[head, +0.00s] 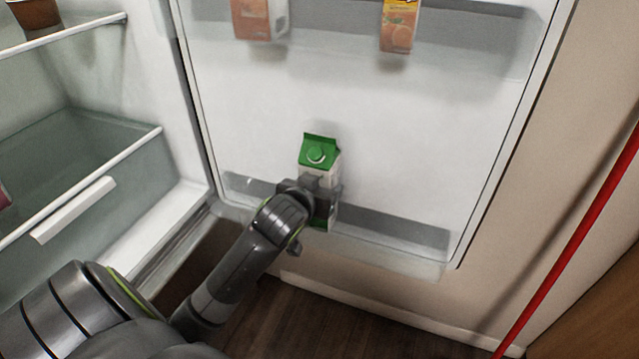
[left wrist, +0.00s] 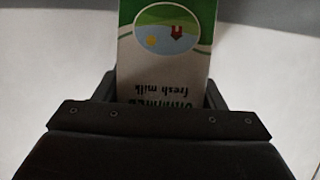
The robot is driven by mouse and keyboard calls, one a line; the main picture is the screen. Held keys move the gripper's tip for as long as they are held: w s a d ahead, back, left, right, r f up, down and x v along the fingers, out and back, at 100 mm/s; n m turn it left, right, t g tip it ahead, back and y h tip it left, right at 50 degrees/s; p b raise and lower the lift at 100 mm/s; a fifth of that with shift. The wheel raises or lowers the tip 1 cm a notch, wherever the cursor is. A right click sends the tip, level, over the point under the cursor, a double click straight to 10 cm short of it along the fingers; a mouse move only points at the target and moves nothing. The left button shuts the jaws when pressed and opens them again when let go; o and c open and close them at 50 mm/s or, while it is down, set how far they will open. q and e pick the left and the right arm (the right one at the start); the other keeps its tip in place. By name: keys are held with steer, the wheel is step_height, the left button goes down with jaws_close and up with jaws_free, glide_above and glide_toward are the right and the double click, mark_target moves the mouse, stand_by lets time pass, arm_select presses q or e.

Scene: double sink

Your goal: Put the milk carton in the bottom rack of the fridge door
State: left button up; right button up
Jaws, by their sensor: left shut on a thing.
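The milk carton (head: 319,153), white with a green top and cap, stands upright at the bottom rack (head: 395,229) of the open fridge door. My left gripper (head: 318,190) is shut on the carton from the front and covers its middle. The carton's green base shows just below the gripper, at the rack. Whether it rests on the rack floor I cannot tell. In the left wrist view the carton (left wrist: 167,65) sits between the fingers, its "fresh milk" label upside down. My right gripper is not in view.
The fridge interior with shelves and a drawer (head: 75,165) is at left. A red bar (head: 570,240) runs along the right. The bottom rack is clear on both sides of the carton.

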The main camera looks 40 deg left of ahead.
arm_select(q)
steer(key=shift+f+b, duration=0.5)
steer(key=shift+f, duration=1.2)
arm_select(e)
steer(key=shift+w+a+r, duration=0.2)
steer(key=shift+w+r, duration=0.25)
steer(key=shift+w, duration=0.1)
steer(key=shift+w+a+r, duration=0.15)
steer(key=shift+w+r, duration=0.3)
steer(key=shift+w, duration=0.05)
arm_select(q)
steer(key=shift+f, duration=0.15)
steer(key=o, duration=1.8)
steer(key=shift+f, duration=0.1)
steer(key=shift+s+d+r, duration=0.1)
steer(key=shift+s+r, duration=0.15)
steer(key=shift+p+v, duration=1.3)
steer(key=shift+v, duration=4.5)
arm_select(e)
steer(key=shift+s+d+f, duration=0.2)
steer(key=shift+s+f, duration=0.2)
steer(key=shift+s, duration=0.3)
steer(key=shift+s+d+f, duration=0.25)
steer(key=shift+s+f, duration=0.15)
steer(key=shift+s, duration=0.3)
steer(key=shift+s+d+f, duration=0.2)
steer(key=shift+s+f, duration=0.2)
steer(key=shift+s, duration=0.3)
